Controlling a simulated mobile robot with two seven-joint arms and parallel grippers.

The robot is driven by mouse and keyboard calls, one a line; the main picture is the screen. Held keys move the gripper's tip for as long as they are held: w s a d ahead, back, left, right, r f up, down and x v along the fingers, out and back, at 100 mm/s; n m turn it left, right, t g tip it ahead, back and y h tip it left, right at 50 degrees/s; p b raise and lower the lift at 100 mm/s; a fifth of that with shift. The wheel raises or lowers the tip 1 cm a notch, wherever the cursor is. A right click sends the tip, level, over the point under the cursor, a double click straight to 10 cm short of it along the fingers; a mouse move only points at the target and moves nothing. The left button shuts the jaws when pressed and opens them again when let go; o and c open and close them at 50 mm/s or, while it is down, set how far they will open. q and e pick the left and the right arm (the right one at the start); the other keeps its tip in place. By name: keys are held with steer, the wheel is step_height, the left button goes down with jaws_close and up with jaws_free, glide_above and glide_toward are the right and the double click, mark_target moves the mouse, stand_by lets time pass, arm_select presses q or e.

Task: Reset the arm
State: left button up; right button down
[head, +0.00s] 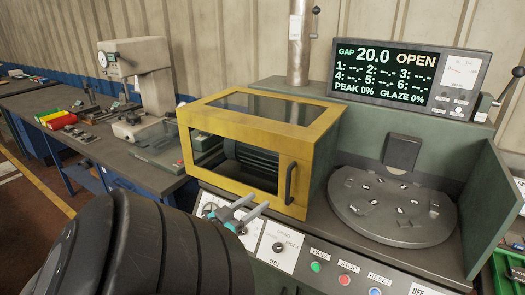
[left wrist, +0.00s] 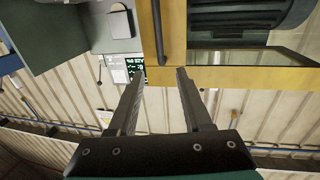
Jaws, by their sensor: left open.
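My left arm comes in from the lower left of the head view as a large black link. My left gripper (head: 244,208) shows beyond it, its two grey fingers with teal parts spread apart and nothing visible between them. It appears in front of the yellow-framed cabinet (head: 215,103) and over the control panel in the picture; the exact gap cannot be told. In the left wrist view the open gripper (left wrist: 160,76) has empty space between its fingers. The cabinet's door handle (left wrist: 160,30) shows beyond the fingertips. My right gripper is not seen.
A round turntable (head: 390,235) with small metal pieces stands right of the cabinet, beneath a display (head: 410,77) reading GAP 20.0 OPEN. The front panel has PASS, STOP and RESET buttons (head: 374,291). A workbench (head: 60,98) with a gauge stand (head: 140,70) lies left.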

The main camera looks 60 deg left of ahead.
arm_select(q)
steer(key=s+d+f+g+h+b, duration=0.1)
steer(key=s+d+f+g, duration=0.2)
steer(key=f, duration=0.8)
steer(key=s+d+f+g+h+b, duration=0.15)
steer(key=d+f, duration=0.45)
steer(key=f, duration=0.6)
steer(key=s+d+f+g+b, duration=0.2)
steer(key=d+f+g, duration=0.15)
steer(key=f, duration=0.75)
steer(key=s+d+f+m+g+h+b, duration=0.1)
steer(key=s+d+f+m+g, duration=0.1)
steer(key=s+d+f, duration=0.2)
steer(key=s+d+f+m+g+h+b, duration=0.1)
steer(key=s+d+f+m+g+h, duration=0.1)
steer(key=s+d+f, duration=0.3)
steer(key=s+d+f+m+g+h+b, duration=0.1)
steer(key=s+d+f, duration=0.4)
steer(key=d+f, duration=0.5)
steer(key=d+m+g+b, duration=0.1)
steer(key=d+m+g, duration=0.1)
steer(key=d, duration=0.3)
steer(key=shift+f+g, duration=0.25)
steer(key=shift+g, duration=0.05)
steer(key=shift+s+h, duration=0.2)
steer(key=shift+h, duration=0.05)
